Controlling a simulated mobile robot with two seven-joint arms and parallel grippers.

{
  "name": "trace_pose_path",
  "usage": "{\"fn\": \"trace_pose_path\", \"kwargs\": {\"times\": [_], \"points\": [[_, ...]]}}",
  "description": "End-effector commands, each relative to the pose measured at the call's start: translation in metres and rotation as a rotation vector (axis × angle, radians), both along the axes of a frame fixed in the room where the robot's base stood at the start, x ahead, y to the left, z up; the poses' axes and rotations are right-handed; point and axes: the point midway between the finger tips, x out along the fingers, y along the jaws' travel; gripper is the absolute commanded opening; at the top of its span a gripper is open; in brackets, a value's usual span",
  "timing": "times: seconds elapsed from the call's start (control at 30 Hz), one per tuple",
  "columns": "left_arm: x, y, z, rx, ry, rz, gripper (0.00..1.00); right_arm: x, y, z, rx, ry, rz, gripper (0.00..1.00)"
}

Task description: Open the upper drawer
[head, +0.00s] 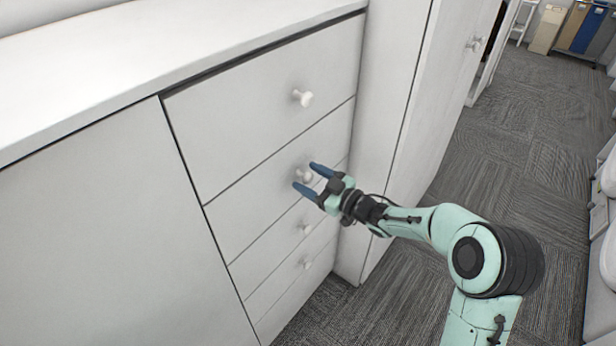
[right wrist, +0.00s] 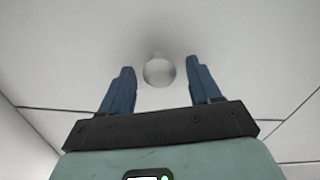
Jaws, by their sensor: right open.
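The white drawer unit has a stack of several drawers with round white knobs. The top drawer (head: 250,100) is closed, with its knob (head: 303,98) above my gripper in the head view. The second drawer (head: 245,182) below it is also closed. My right gripper (head: 307,177) is open, its blue fingertips on either side of the second drawer's knob (head: 304,175) in the head view. In the right wrist view a round knob (right wrist: 159,71) shows between the spread fingertips, with a gap on each side. Nothing is held. My left gripper is out of view.
Lower drawers with knobs (head: 307,229) are below, closed. A flat white door panel (head: 90,220) is to the left, under the white countertop (head: 150,45). A tall white cabinet (head: 405,110) stands to the right. Grey carpet (head: 520,130) is open beyond my right arm.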

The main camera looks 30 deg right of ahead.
Motion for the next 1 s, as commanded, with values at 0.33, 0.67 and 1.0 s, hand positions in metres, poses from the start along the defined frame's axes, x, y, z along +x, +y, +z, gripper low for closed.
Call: {"fn": "trace_pose_path", "kwargs": {"times": [0.33, 0.67, 1.0], "points": [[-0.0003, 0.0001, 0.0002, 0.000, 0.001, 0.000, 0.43, 0.0091, 0.0038, -0.0002, 0.000, 0.001, 0.000, 0.63], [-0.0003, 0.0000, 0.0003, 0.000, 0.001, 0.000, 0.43, 0.0089, 0.0039, 0.0002, 0.000, 0.000, 0.000, 0.00], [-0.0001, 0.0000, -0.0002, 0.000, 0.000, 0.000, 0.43, 0.0089, 0.0040, 0.0016, -0.001, -0.003, 0.001, 0.00]]}}
